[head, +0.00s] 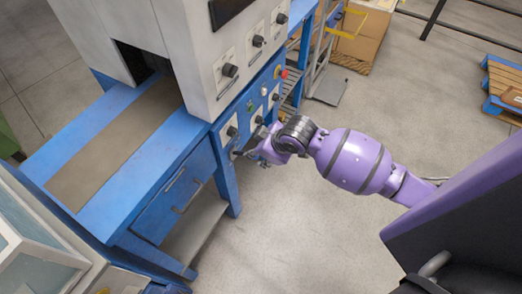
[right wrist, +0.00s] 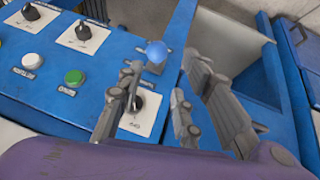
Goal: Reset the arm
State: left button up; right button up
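My right arm (head: 352,160) is purple and comes in from the right in the head view. Its gripper (head: 250,149) is at the front control panel of the blue machine, small and partly hidden there. In the right wrist view the grey fingers of my right gripper (right wrist: 160,75) are spread apart with nothing held between them. My left gripper is not in view.
The blue machine (head: 95,125) has a grey upper housing (head: 205,45), and its panel carries several knobs, a green button (right wrist: 74,77) and a white button (right wrist: 31,61). A cardboard box (head: 362,35) and wooden pallet (head: 503,85) stand farther back. Floor below my arm is clear.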

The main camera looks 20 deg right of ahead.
jog(key=shift+s+d+r, duration=0.1)
jog(key=shift+r, duration=0.05)
dwell(0.4)
